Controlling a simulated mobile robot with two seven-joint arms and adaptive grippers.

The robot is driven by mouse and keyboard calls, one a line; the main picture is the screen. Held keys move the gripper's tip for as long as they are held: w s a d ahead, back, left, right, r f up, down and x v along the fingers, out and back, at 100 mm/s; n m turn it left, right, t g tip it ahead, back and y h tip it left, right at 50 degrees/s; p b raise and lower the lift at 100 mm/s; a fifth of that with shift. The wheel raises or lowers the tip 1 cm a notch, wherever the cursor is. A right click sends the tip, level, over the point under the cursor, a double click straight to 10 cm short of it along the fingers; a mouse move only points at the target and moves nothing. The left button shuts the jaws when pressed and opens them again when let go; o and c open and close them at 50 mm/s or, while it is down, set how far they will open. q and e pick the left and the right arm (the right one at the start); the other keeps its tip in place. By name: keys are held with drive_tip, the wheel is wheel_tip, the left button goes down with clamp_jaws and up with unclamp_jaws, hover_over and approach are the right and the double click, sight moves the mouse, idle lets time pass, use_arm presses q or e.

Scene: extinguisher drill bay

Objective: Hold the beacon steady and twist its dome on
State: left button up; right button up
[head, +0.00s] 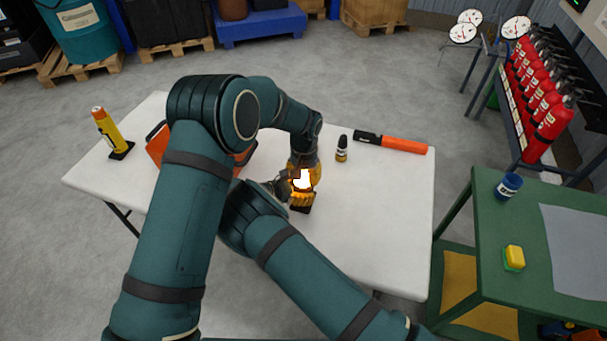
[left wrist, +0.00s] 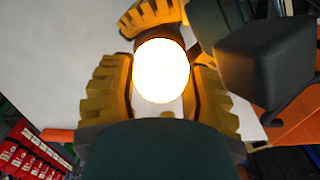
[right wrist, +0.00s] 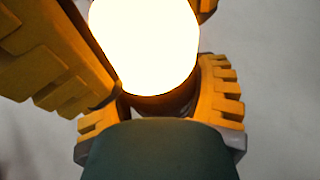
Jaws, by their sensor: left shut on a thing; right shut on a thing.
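The beacon's dome (head: 302,180) glows bright white over the middle of the white table; it also shows in the left wrist view (left wrist: 161,72) and the right wrist view (right wrist: 146,42). The beacon's dark body (right wrist: 165,103) shows just below the dome in the right wrist view, mostly hidden by fingers. My left gripper (head: 314,172) reaches in from behind, shut with its yellow fingers on either side of the dome. Glare hides the seam between dome and body.
On the white table (head: 390,220) are an orange case (head: 156,146) partly behind my left arm, a yellow torch-like object (head: 108,130), a small dark bottle (head: 342,149) and an orange baton (head: 402,145). A green table (head: 486,215) stands right. The white table's right front is clear.

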sight(304, 172)
drive_tip(key=shift+r, duration=0.15)
use_arm(q)
drive_tip(key=o, duration=1.3)
drive_tip(key=shift+c, duration=0.2)
wheel_tip(304, 172, up, 12)
drive_tip(key=shift+d, duration=0.1)
use_arm(e)
drive_tip(key=o, duration=1.4)
drive_tip(key=shift+a, duration=0.15)
